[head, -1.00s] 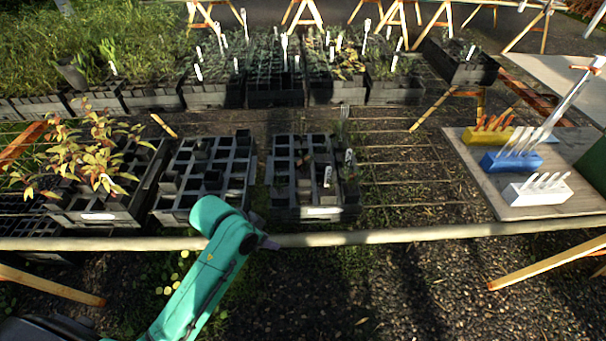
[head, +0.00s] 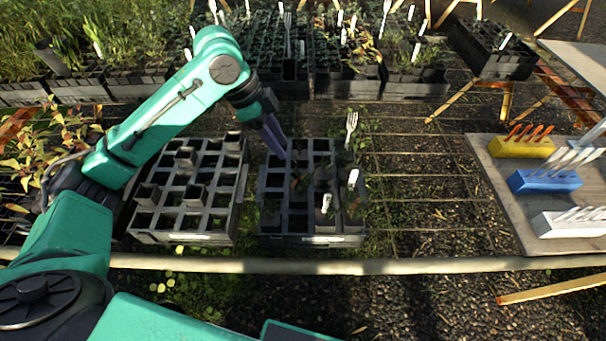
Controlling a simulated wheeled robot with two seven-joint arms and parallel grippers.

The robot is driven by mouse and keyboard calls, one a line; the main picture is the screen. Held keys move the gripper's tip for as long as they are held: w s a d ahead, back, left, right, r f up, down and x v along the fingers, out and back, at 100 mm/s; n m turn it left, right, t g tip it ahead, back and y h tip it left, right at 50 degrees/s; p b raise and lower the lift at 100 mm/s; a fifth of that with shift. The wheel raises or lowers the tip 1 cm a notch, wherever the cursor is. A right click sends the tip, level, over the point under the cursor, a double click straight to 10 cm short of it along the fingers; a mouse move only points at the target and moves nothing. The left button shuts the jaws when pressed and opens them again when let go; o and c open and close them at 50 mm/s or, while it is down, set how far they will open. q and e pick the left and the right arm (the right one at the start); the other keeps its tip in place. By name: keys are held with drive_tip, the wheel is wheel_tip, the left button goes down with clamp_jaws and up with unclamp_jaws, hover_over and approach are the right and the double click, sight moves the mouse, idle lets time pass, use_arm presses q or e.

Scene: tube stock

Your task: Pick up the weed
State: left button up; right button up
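My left gripper (head: 277,148) hangs over the back left part of the middle seedling tray (head: 310,241), its dark purple fingers pointing down. The fingers overlap in this view, so I cannot tell whether they are open or shut, and no plant shows between them. The tray is a black grid with small dark green growth in some cells, mostly toward the right. I cannot single out the weed among this growth. Part of the tray's back left is hidden by the gripper. My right gripper is not in view.
White labels (head: 326,203) and a fork-shaped marker (head: 351,128) stand in or beside the tray. Another black cell tray (head: 185,238) is to its left. Coloured holders, including a blue one (head: 545,181), stand on a board at right. Open wire bench (head: 420,190) lies between.

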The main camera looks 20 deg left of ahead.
use_arm(q)
hover_over(298, 177)
drive_tip(key=s+a, duration=0.1)
drive_tip(key=a, duration=0.1)
wheel_tip(298, 177, down, 5)
drive_tip(key=x, duration=0.2)
drive_tip(key=p+x, duration=0.1)
drive_tip(key=x, duration=0.2)
drive_tip(key=shift+w+f+p, duration=0.3)
drive_tip(key=shift+w+f, duration=0.05)
drive_tip(key=shift+f, duration=0.2)
drive_tip(key=shift+d, duration=0.1)
clamp_jaws()
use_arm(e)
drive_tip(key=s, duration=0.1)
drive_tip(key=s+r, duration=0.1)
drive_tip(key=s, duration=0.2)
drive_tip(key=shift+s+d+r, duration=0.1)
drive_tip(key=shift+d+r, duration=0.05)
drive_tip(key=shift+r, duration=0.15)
